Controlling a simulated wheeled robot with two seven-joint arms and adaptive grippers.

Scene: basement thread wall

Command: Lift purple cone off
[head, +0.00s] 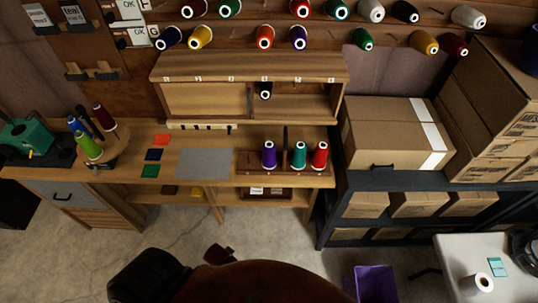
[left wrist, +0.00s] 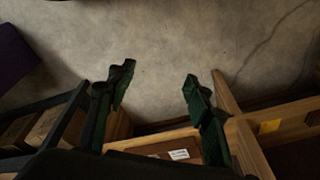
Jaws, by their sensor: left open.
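A purple thread cone (head: 269,155) stands upright on a wooden holder (head: 248,176) at the right front of the workbench. A teal cone (head: 299,156) and a red cone (head: 320,156) stand in a row to its right. Another purple cone (head: 298,37) hangs on the wall rack above. My left gripper (left wrist: 158,80) shows in the left wrist view with its fingers wide apart and nothing between them. It points at floor and low wooden furniture; no cone shows there. In the head view I cannot make out either gripper.
A wooden cabinet (head: 250,67) stands behind the cones, with a black cone (head: 265,90) in it. A grey mat (head: 204,163) lies left of the holder. Dark shelving (head: 385,181) with cardboard boxes (head: 393,130) stands on the right. A purple bin (head: 376,284) is on the floor.

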